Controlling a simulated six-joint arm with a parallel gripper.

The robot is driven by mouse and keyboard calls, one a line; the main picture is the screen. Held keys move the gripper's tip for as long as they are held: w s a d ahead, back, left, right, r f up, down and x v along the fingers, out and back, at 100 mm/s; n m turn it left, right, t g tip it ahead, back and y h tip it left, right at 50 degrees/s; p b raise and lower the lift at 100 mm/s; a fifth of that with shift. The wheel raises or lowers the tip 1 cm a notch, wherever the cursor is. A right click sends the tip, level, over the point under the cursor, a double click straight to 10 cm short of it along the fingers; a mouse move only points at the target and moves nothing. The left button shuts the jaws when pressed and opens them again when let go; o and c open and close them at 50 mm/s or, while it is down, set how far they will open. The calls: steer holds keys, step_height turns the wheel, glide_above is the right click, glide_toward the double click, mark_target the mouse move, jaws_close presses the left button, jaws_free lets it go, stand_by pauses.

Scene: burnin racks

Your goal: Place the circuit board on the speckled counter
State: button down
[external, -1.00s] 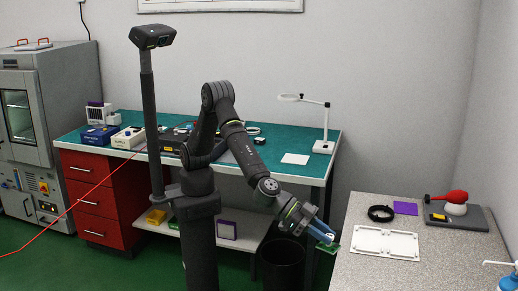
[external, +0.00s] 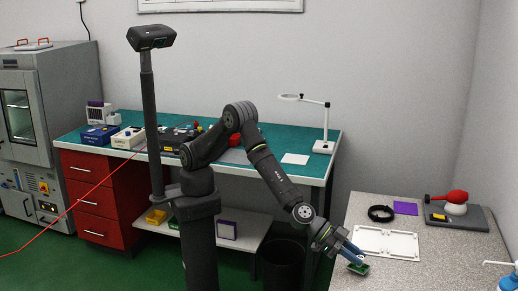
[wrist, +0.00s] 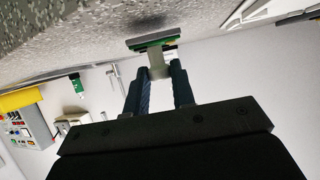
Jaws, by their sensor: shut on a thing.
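The circuit board (external: 358,269) is a small green board at the near left edge of the speckled counter (external: 400,276) in the external view. My gripper (external: 350,254) points down and to the right onto it. In the wrist view, my gripper (wrist: 161,80) is shut on a pale block standing on the circuit board (wrist: 153,41). The board is close to the speckled surface (wrist: 90,25), with a dark shadow beside it. I cannot tell whether it touches the counter.
A white tray-like panel (external: 386,243) lies just behind the board on the counter. A black ring (external: 381,213), a purple square (external: 405,208) and a grey base with a red-handled tool (external: 457,197) are farther back. The counter's front middle is clear.

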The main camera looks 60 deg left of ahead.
steer(key=shift+f, duration=0.55)
steer(key=shift+f, duration=0.15)
steer(key=c, duration=1.2)
jaws_free()
steer(key=shift+s+r, duration=0.1)
steer(key=shift+r, duration=0.15)
steer(key=v, duration=1.2)
steer(key=shift+f, duration=0.1)
